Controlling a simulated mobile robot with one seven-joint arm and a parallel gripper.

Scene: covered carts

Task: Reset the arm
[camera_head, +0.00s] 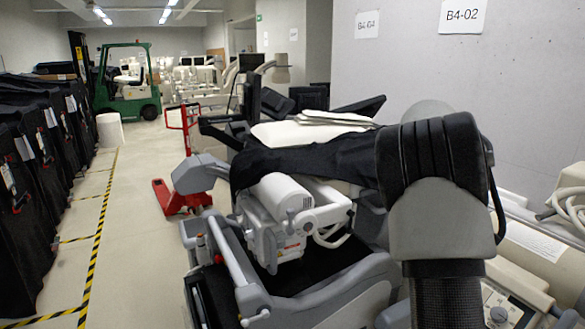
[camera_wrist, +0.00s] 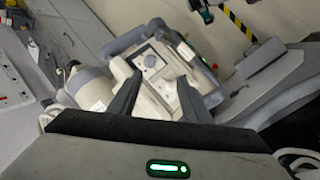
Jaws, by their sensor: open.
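My gripper (camera_wrist: 158,87) shows in the wrist view with its two dark fingers spread apart and nothing between them. Beyond the fingertips is a white and grey machine (camera_wrist: 150,62) with a knob on its face and a grey handle frame. I cannot tell whether the fingers touch it. In the head view my arm, in a black sleeve, fills the right foreground and reaches left over the equipment. The gripper's fingers cannot be made out there.
Grey-white medical equipment (camera_head: 285,235) crowds the space below my arm. Black-covered carts (camera_head: 40,150) line the left side. A red pallet jack (camera_head: 178,196) and a green forklift (camera_head: 128,85) stand farther back. The floor aisle (camera_head: 125,235) at left is clear. A wall (camera_head: 400,75) stands at right.

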